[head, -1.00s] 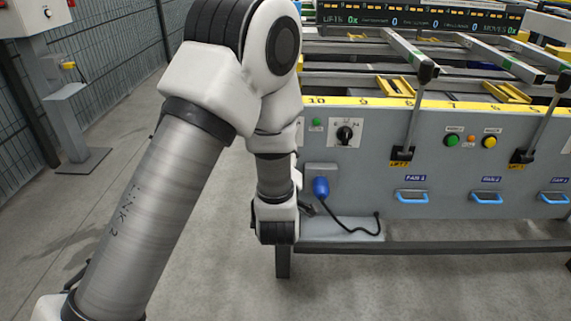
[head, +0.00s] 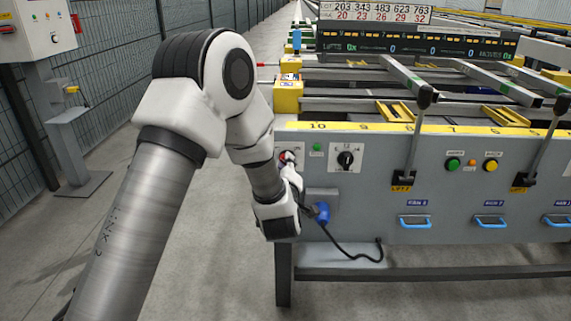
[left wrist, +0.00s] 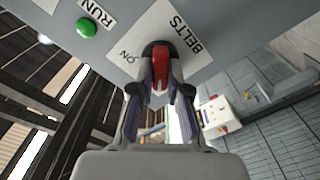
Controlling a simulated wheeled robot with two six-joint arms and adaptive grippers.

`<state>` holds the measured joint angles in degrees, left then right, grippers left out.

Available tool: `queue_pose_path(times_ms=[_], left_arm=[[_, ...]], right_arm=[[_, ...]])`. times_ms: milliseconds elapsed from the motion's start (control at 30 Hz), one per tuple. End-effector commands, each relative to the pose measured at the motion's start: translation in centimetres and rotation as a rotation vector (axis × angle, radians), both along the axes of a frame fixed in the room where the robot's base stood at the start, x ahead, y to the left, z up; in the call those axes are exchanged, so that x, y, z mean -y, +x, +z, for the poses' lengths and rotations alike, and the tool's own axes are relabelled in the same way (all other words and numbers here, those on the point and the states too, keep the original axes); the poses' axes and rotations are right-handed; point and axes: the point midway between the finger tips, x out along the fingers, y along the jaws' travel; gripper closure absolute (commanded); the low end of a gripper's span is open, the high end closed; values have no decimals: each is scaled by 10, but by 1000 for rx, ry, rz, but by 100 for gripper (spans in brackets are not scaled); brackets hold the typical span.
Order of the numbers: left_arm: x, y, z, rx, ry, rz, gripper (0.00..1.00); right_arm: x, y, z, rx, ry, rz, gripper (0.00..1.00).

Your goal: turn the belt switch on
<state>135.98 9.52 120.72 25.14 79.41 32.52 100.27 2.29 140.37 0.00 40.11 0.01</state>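The belt switch is a red handle on a black round base, on a white plate marked BELTS and ON; it shows in the left wrist view (left wrist: 160,66) and partly in the head view (head: 287,156). My left gripper (left wrist: 160,88) has one finger on each side of the red handle. The fingers lean inward and look closed on it, with no clear gap at the tips. In the head view my left gripper (head: 290,172) reaches up to the panel's left end and covers part of the switch plate. My right gripper is not in view.
A green RUN button (left wrist: 87,27) sits beside the switch plate. A black rotary knob (head: 346,159) is to its right. Lift levers (head: 412,135) stand further right.

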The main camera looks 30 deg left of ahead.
Motion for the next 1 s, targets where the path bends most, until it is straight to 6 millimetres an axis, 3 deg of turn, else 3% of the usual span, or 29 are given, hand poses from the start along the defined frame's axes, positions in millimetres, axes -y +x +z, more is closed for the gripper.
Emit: queue_pose_path(times_ms=[467, 1000], left_arm=[[0, 0, 2, -60, 94, 1, 100], [2, 1, 5, -305, 490, -1, 100]], right_arm=[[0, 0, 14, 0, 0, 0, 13], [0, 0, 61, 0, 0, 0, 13]])
